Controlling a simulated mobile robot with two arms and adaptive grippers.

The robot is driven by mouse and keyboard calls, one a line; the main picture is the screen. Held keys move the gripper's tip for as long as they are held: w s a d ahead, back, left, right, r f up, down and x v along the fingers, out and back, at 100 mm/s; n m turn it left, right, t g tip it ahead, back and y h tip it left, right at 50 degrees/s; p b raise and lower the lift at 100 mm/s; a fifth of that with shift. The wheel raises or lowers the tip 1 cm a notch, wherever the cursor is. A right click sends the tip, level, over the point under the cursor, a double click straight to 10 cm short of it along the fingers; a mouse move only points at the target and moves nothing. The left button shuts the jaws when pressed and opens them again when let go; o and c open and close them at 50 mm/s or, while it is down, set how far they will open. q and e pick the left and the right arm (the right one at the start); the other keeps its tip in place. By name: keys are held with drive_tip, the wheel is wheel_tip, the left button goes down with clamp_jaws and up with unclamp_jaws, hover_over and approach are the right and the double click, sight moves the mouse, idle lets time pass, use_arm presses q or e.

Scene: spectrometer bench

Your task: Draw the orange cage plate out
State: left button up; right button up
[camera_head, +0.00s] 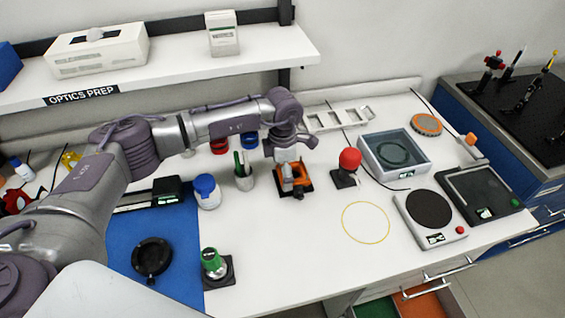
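An orange plate-like part (301,184), which looks like the orange cage plate, stands in a dark base on the white bench, near the middle of the view. My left arm reaches in from the left and bends down over it. My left gripper (291,178) is right at the orange part, pointing down. The gripper covers much of the part, and its fingertips are too small and hidden to tell whether they are open or shut. My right gripper is not in view.
A pen cup (244,178) and a blue-lidded jar (206,192) stand left of the gripper. A red-knobbed post (347,168) stands close on its right. A yellow ring (366,222) lies front right. A shelf (180,70) overhangs the back left.

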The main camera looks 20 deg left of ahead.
use_arm(q)
drive_tip(key=shift+c, duration=0.5)
drive_tip(key=c, duration=1)
drive_tip(key=shift+r+p, duration=0.65)
drive_tip(key=shift+r, duration=0.65)
drive_tip(key=shift+r+p, duration=0.35)
drive_tip(key=shift+r, duration=0.4)
drive_tip(key=shift+r, duration=0.1)
drive_tip(key=shift+r, duration=0.6)
